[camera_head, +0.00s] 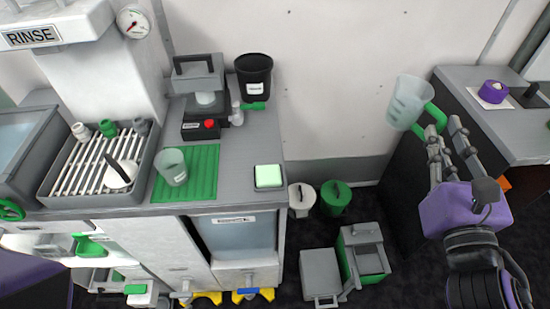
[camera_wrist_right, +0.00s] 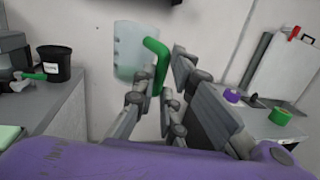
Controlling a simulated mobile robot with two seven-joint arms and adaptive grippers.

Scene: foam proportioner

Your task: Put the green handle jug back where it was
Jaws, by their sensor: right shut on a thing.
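The green handle jug (camera_head: 408,102) is a clear, pale jug held in the air near the right counter, in front of the wall. My right gripper (camera_head: 436,135) is shut on its green handle. In the right wrist view, the jug (camera_wrist_right: 133,50) is ahead of my right gripper (camera_wrist_right: 160,105), with the green handle between the fingers. A second clear cup (camera_head: 172,166) stands on a green mat (camera_head: 205,182) on the left counter. My left gripper is not in view.
The left counter (camera_head: 235,150) holds a black bucket (camera_head: 254,78), a grey machine with a red button (camera_head: 209,123), a drying rack (camera_head: 98,165) and a pale green sponge (camera_head: 268,176). The right counter (camera_head: 500,120) holds a purple tape roll (camera_head: 492,91). Bins (camera_head: 335,198) stand on the floor between.

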